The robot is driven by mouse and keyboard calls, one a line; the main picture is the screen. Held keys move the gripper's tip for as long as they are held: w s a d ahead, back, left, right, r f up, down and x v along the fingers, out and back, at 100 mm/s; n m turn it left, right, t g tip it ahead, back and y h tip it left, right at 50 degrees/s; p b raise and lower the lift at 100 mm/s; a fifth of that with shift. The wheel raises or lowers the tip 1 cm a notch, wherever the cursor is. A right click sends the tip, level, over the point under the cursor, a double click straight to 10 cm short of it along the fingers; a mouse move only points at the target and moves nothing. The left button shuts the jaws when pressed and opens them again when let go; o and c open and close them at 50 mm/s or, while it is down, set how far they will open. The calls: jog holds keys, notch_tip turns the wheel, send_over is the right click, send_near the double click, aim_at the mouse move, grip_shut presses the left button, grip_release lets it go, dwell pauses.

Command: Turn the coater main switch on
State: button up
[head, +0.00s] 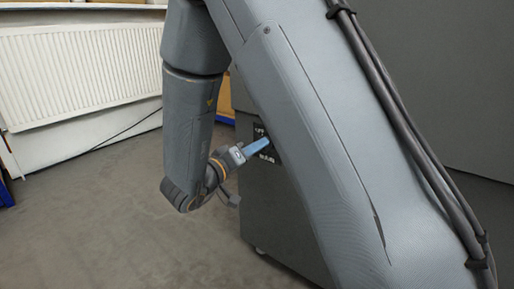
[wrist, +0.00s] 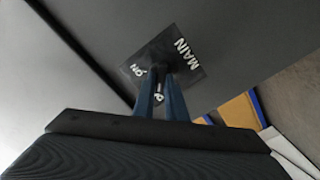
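The coater main switch has a dark square plate (wrist: 190,62) with white lettering reading MAIN, plus smaller marks that look like ON and 0. The plate sits on the grey cabinet's face. In the head view the plate (head: 261,130) is partly covered by my gripper. My gripper (wrist: 159,78) reaches the plate with its two blue fingers close together. A dark knob (wrist: 160,68) shows between the fingertips, and they appear closed on it. The knob's exact angle is mostly hidden. In the head view the blue fingers of my gripper (head: 265,143) point at the plate.
The grey cabinet (head: 262,212) stands on the floor, largely hidden behind my arm. A white radiator (head: 80,75) is on the wall at left. Open grey floor (head: 110,220) lies at lower left. A yellow and blue object (wrist: 240,110) shows beyond the cabinet.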

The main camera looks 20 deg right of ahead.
grip_shut()
jog(key=shift+p, duration=0.3)
jog(key=shift+s+d+m+p, duration=0.1)
jog(key=shift+m+p, duration=3.45)
jog(key=shift+m, duration=0.9)
jog(key=shift+s+m+p, duration=0.1)
jog(key=shift+m+p, duration=3.4)
jog(key=shift+m, duration=0.95)
jog(key=o, duration=0.6)
grip_release()
jog(key=shift+c, duration=0.2)
